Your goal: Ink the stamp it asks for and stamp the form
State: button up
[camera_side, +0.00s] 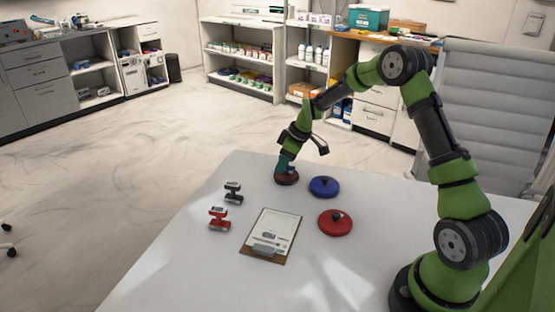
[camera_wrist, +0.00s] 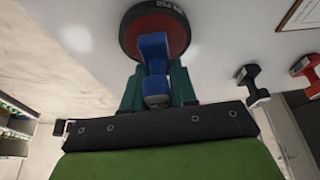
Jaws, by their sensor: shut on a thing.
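My gripper (camera_side: 288,163) points down at the far left part of the white table. In the wrist view its teal fingers (camera_wrist: 157,86) are shut on a blue stamp (camera_wrist: 154,50). The stamp is over a round dark red ink pad (camera_wrist: 130,27) with a black rim; the pad also shows in the side view (camera_side: 287,180). I cannot tell whether the stamp touches it. A dark stamp (camera_side: 233,190) and a red stamp (camera_side: 219,216) stand to the left. The form (camera_side: 273,228) lies on a brown clipboard (camera_side: 258,256) nearer the front.
A blue disc (camera_side: 324,187) and a red disc (camera_side: 335,223), each with a dark knob, lie right of the ink pad. The white table (camera_side: 185,262) is bare at front left. A grey chair (camera_side: 490,105) stands behind it.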

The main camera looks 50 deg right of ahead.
jog(key=shift+f, duration=0.6)
dwell(1.1)
jog(key=shift+r, duration=3.55)
jog(key=shift+r, duration=0.3)
jog(key=s+a+n+y, duration=0.25)
jog(key=s+a, duration=0.25)
jog(key=a, duration=0.5)
jog(key=n+g, duration=0.2)
jog(key=n, duration=0.5)
send_over(269, 227)
jog(key=d, duration=0.1)
notch_tip(269, 227, down, 2)
jog(key=shift+m, duration=0.25)
jog(key=shift+s+d+f, duration=0.1)
jog(key=shift+s+f, duration=0.05)
jog(key=shift+f, duration=1.3)
jog(key=shift+s+d+f, duration=0.1)
jog(key=shift+s+f, duration=0.05)
jog(key=shift+f, duration=1.25)
jog(key=shift+f, duration=0.55)
